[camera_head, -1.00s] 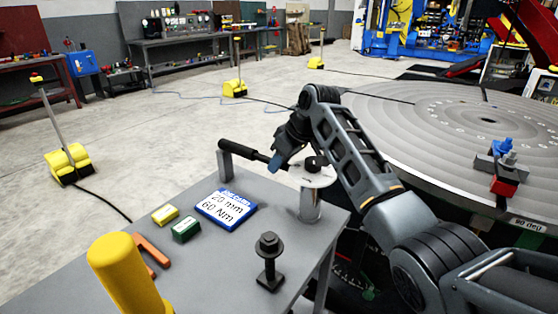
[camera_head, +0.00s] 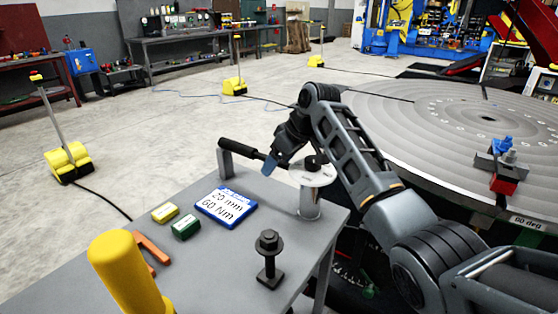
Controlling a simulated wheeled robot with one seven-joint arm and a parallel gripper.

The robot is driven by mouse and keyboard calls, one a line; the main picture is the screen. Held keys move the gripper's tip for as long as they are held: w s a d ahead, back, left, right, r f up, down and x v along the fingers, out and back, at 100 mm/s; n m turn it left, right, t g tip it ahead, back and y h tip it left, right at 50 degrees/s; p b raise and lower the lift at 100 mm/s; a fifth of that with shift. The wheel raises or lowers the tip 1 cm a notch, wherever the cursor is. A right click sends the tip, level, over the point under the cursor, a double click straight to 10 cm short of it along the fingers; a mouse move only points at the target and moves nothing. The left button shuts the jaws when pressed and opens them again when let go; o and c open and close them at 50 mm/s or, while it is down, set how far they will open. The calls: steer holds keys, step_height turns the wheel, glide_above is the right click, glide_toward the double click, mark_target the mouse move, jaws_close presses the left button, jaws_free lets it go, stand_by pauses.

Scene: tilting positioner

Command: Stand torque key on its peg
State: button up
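The torque key (camera_head: 239,149), with a black handle, lies roughly level across the grey bench. Its handle end rests at a short grey post (camera_head: 226,164). Its other end reaches toward a pale round disc (camera_head: 327,176) on top of a grey cylinder (camera_head: 310,203), with a black knob-like part above the disc. I cannot tell which upright is the peg. My gripper (camera_head: 272,163) is at the middle of the key from above, one blue-grey finger in front of the shaft. The other finger is hidden, so I cannot tell whether it grips the key.
On the bench (camera_head: 225,265) are a blue-framed card (camera_head: 226,208), yellow (camera_head: 165,214) and green (camera_head: 186,228) blocks, an orange bracket (camera_head: 152,248), a black bolt (camera_head: 269,258) and a yellow post (camera_head: 127,275). A large round table (camera_head: 430,130) stands at the right.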

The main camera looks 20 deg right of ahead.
steer(key=shift+r, duration=0.15)
steer(key=r+p, duration=0.5)
steer(key=shift+s+d, duration=0.3)
steer(key=shift+s, duration=0.1)
steer(key=shift+p+v, duration=0.45)
steer(key=shift+v, duration=0.5)
steer(key=shift+w+a, duration=0.1)
steer(key=shift+w, duration=0.05)
